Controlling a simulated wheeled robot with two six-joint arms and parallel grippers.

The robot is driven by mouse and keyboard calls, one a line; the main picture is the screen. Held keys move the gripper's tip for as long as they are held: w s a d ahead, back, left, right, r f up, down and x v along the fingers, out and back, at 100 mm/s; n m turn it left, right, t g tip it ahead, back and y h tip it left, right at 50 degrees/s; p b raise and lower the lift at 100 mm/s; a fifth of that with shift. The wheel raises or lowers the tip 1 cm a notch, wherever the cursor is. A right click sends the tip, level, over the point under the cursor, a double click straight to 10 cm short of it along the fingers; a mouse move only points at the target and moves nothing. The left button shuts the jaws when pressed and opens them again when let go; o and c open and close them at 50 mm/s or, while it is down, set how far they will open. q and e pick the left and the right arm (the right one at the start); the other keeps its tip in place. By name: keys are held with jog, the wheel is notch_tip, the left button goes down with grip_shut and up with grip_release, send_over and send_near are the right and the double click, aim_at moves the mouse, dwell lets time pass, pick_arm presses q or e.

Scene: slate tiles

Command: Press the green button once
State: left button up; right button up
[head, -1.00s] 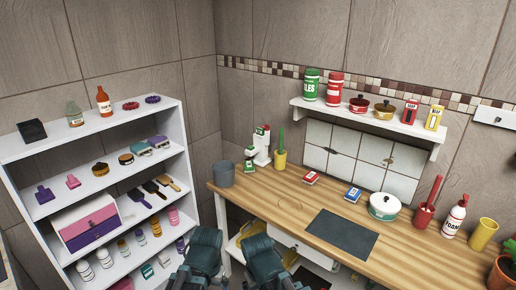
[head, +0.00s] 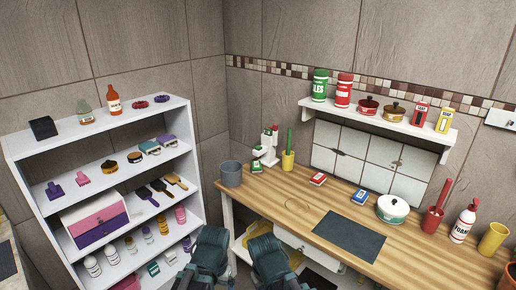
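I cannot make out a green button anywhere in the head view. My two dark teal arms show at the bottom centre, in front of the wooden desk. Their visible parts look like arm links. I see no fingertips of either gripper.
A wooden desk (head: 281,194) runs along the right wall, with a dark mat (head: 349,235), white pot (head: 392,209) and grey bucket (head: 231,174). A white shelf unit (head: 99,124) stands left. A wall shelf (head: 376,119) holds cans and pots. A white wall fixture (head: 501,118) is cut off at right.

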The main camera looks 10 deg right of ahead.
grip_shut()
dwell(1.2)
